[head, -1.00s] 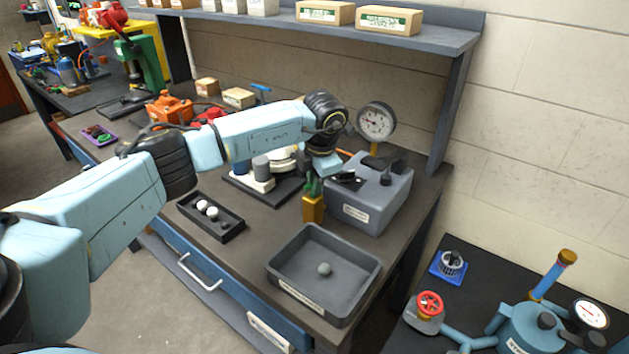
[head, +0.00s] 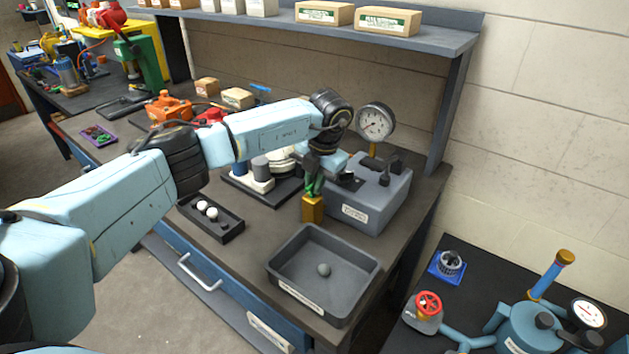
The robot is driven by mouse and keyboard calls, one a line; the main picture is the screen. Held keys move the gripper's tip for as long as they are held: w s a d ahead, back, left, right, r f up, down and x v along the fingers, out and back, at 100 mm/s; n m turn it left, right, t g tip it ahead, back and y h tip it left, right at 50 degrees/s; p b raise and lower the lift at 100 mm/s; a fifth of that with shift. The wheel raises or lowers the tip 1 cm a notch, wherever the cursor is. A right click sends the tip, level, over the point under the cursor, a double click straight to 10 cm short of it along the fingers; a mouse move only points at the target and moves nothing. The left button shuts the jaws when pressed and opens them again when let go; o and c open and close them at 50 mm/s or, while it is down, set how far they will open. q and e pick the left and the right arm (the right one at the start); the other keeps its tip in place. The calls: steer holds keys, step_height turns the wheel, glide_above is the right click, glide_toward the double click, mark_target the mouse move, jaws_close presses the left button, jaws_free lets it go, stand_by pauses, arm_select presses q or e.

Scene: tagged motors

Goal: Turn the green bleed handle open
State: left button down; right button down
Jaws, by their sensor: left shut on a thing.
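The green bleed handle (head: 311,191) sits on top of a small brass-yellow valve block (head: 313,210), at the left side of a grey box-shaped unit (head: 368,198) on the bench. My left arm reaches in from the left, and its gripper (head: 314,181) points down over the valve. The gripper is shut on the green handle, and its fingers hide most of it. The handle's exact angle is hard to tell. A round pressure gauge (head: 375,122) stands behind the grey unit. My right gripper is out of view.
A grey tray (head: 350,303) with a small ball stands in front of the valve. A dark tray (head: 228,236) with white balls lies to the left. A shelf (head: 440,39) with boxes hangs above. A side table at the lower right holds a blue pump (head: 530,330).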

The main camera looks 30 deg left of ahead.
arm_select(q)
steer(key=shift+w, duration=0.1)
steer(key=c, duration=1.5)
jaws_free()
steer(key=shift+o, duration=0.2)
step_height(320, 180, up, 13)
steer(key=d, duration=0.2)
steer(key=shift+d+b, duration=0.3)
steer(key=shift+s, duration=0.2)
